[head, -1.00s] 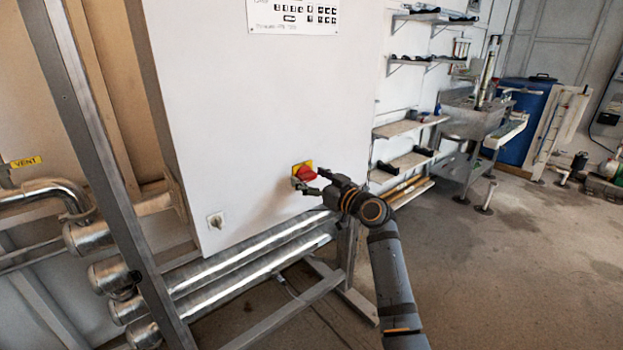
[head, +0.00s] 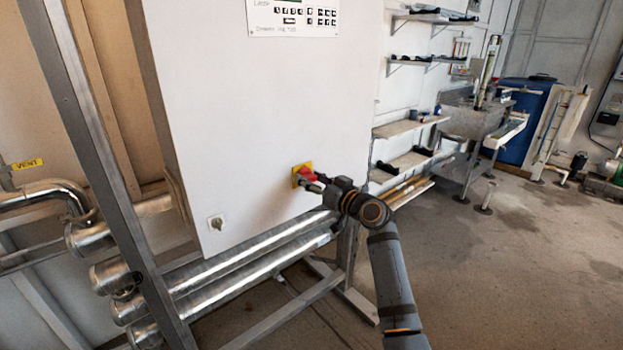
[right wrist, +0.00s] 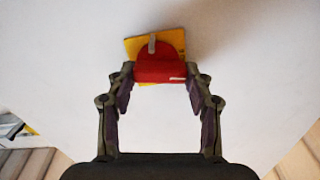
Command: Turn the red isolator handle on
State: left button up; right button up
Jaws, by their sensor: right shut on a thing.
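The red isolator handle (head: 308,173) sits on a yellow backing plate (head: 295,180) low on the white cabinet front. In the right wrist view the handle (right wrist: 160,70) lies across the picture, with the yellow plate (right wrist: 134,46) tilted behind it and a grey strip at its top. My right gripper (head: 314,180) reaches it from the lower right. In the right wrist view the fingertips of the gripper (right wrist: 160,77) are at the two ends of the handle, shut on it. My left gripper is not in view.
The white cabinet (head: 260,110) has a small grey key switch (head: 216,222) at its lower left and a keypad panel (head: 293,17) above. Steel pipes (head: 235,277) run below it. A metal frame post (head: 95,150) stands left. Shelves (head: 410,128) are right; floor is open at lower right.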

jog(key=shift+w+d+m+p, duration=0.1)
jog(key=shift+m+p, duration=0.75)
jog(key=shift+m, duration=1.35)
jog(key=o, duration=1.2)
jog(key=shift+c, duration=0.2)
jog(key=shift+d, duration=0.15)
jog(key=v, duration=1.2)
